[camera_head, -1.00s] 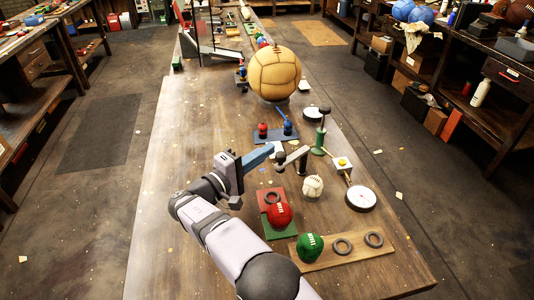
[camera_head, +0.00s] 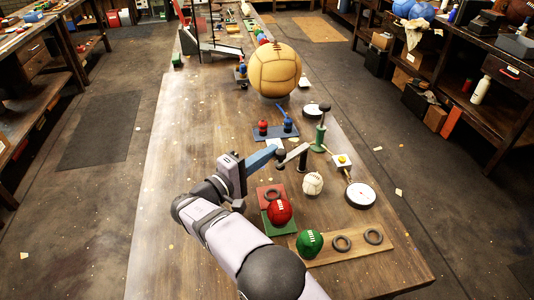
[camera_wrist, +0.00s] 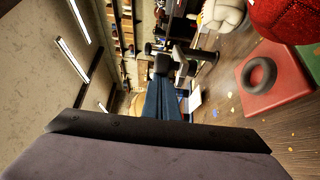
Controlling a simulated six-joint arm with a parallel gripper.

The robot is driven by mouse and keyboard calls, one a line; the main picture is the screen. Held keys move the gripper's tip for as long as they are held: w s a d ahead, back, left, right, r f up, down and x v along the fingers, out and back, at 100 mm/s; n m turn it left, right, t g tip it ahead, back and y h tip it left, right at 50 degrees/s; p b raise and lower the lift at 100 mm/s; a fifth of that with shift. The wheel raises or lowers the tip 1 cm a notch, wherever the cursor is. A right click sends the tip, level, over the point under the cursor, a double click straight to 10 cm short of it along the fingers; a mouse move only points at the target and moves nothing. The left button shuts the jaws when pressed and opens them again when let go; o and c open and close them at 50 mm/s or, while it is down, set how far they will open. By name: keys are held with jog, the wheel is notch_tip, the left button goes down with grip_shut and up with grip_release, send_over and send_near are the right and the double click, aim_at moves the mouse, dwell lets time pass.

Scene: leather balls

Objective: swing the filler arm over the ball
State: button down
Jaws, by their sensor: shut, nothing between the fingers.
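My gripper (camera_head: 274,151) has blue fingers, shut and empty, with the tips close to the left of the knob. I cannot tell whether they touch it. In the wrist view the shut fingers (camera_wrist: 163,95) point at the dark knob (camera_wrist: 162,63), and the white ball (camera_wrist: 222,13) shows at the top right.
A red ball (camera_head: 279,212) and a dark ring (camera_wrist: 258,75) sit on red and green pads near my arm. A green ball (camera_head: 309,244) is by a wooden board (camera_head: 357,254) with rings. A round white dial (camera_head: 361,195) stands right. A large tan ball (camera_head: 275,70) is behind.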

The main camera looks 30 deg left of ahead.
aim_at(281, 160)
jog(key=shift+s+d+f+b, duration=0.1)
jog(key=shift+s+d+b, duration=0.1)
jog(key=shift+d+b, duration=0.45)
jog(key=shift+s+d+f+b, duration=0.1)
jog(key=shift+s+d+b, duration=0.1)
jog(key=shift+d+b, duration=0.45)
jog(key=shift+s+d+f+b, duration=0.1)
jog(key=shift+s+d+b, duration=0.1)
jog(key=shift+d+b, duration=0.45)
jog(key=shift+d+r+b, duration=0.25)
jog(key=shift+d+b, duration=0.85)
jog(key=shift+b, duration=0.3)
jog(key=shift+a, duration=0.1)
